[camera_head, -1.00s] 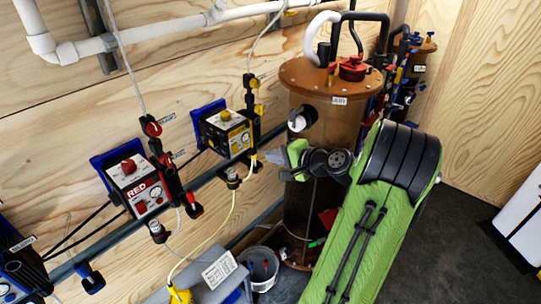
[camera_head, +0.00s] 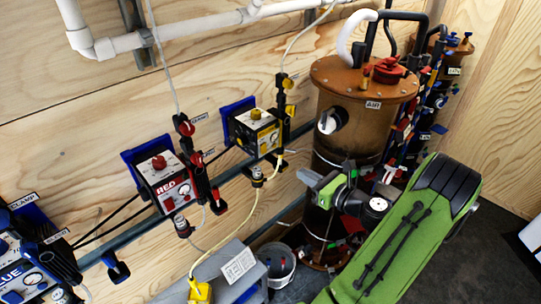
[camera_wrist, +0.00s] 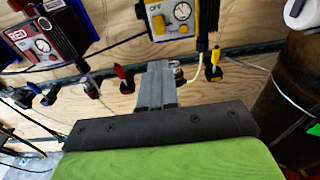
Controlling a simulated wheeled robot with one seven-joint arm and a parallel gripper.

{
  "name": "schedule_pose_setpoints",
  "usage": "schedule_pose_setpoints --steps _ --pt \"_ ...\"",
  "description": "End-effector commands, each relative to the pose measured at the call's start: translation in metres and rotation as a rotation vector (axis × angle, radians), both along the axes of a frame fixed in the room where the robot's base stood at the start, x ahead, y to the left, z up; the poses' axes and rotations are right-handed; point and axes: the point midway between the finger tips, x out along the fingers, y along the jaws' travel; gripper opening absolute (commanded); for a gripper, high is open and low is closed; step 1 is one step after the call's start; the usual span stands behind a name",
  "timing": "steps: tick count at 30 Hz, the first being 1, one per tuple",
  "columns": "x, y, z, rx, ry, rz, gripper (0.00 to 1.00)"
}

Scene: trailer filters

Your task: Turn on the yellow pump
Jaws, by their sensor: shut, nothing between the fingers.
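The yellow pump (camera_head: 255,132) is a yellow and black box with a round gauge, fixed to the plywood wall. A yellow knob (camera_head: 256,113) sits on its top. In the wrist view the lower front of the pump (camera_wrist: 172,20) shows at the top edge with "OFF" lettering and the gauge; its knob is out of frame there. My gripper (camera_head: 305,177) is shut and empty, to the right of and below the pump in the head view, apart from it. In the wrist view the grey fingers (camera_wrist: 157,68) point up toward the space beneath the pump.
The red pump (camera_head: 165,182) is to the left and a blue pump (camera_head: 30,265) is at lower left. Black and yellow valves (camera_head: 285,95) flank the yellow pump. A bucket (camera_head: 277,265) and grey step stand below.

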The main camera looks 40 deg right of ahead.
Motion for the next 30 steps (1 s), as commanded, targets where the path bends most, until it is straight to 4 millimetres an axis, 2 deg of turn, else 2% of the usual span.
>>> schedule_pose_setpoints --steps 5,21,25,30 --pt "0.012 0.001 -0.002 -0.005 0.001 0.005 0.0" --pt "0.122 0.005 -0.014 -0.007 0.0 0.006 0.0" --pt "0.136 0.004 -0.017 -0.006 0.001 0.004 0.0" --pt "0.14 0.004 -0.017 -0.005 0.001 0.002 0.0"
